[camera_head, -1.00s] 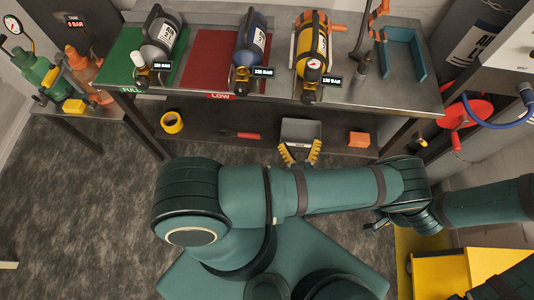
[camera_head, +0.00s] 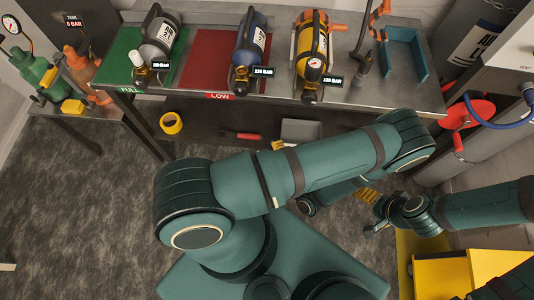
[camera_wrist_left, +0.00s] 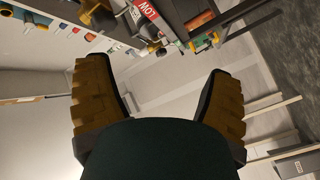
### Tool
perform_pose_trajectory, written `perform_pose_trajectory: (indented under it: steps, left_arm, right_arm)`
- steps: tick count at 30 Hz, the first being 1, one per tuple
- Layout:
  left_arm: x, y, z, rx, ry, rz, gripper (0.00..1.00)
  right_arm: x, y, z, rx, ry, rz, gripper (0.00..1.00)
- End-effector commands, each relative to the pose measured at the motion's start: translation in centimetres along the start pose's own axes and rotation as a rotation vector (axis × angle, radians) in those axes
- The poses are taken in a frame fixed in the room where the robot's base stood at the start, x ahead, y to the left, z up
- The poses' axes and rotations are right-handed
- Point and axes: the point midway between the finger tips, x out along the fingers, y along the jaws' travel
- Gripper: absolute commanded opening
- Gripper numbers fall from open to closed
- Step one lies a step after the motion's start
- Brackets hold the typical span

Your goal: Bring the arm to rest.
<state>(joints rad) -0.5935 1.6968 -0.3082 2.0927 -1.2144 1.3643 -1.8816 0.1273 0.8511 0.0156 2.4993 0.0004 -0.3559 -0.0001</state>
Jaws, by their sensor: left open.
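My left arm (camera_head: 310,172) reaches across the middle of the head view, with its elbow (camera_head: 408,138) raised in front of the bench's right part. My left gripper (camera_head: 278,145) is mostly hidden behind this arm; only a bit of yellow finger shows below the bench's front edge. In the left wrist view the left gripper (camera_wrist_left: 166,72) is open, with two ridged yellow-brown fingers wide apart and nothing between them. My right arm (camera_head: 480,207) comes in from the right. Yellow ridged fingers, apparently of my right gripper (camera_head: 367,196), show partly under the left elbow.
The bench (camera_head: 345,100) carries a grey cylinder (camera_head: 160,38), a blue cylinder (camera_head: 250,45), a yellow cylinder (camera_head: 312,50) and a blue tray (camera_head: 421,55). A yellow tape roll (camera_head: 171,123) and a grey bin (camera_head: 300,130) are on the lower shelf.

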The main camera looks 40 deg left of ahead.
Motion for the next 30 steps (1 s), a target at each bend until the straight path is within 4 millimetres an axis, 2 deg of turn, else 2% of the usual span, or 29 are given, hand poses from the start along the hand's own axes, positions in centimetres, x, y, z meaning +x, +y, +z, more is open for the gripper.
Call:
perform_pose_trajectory:
  steps: [13, 16, 19, 22, 25, 28, 30]
  left_arm:
    - [0.0, 0.0, 0.0, 0.001, -0.001, 0.001, 0.81]
    - [0.0, -1.4, -1.0, -0.088, 0.044, -0.125, 0.81]
    - [-0.8, -4.3, -2.9, -0.283, 0.162, -0.363, 0.81]
    - [-3.4, -7.3, -4.7, -0.565, 0.380, -0.651, 0.81]
    - [-7.2, -9.0, -5.5, -0.869, 0.674, -0.900, 0.81]
    - [-11.2, -8.8, -5.0, -1.166, 1.029, -1.087, 0.81]
    - [-13.6, -7.7, -4.0, -1.364, 1.316, -1.178, 0.81]
  right_arm:
    - [0.0, 0.1, -0.3, 0.015, 0.011, 0.003, 0.81]
    - [0.0, 0.1, -0.3, 0.014, 0.011, 0.003, 0.81]
    - [0.0, 0.1, -0.3, 0.013, 0.010, 0.003, 0.81]
    - [0.0, 0.1, -0.3, 0.013, 0.010, 0.003, 0.81]
    - [0.0, 0.0, -0.3, 0.013, 0.010, 0.002, 0.81]
    - [0.0, 0.1, -0.3, 0.013, 0.010, 0.002, 0.81]
    - [0.0, 0.1, -0.3, 0.013, 0.010, 0.002, 0.81]
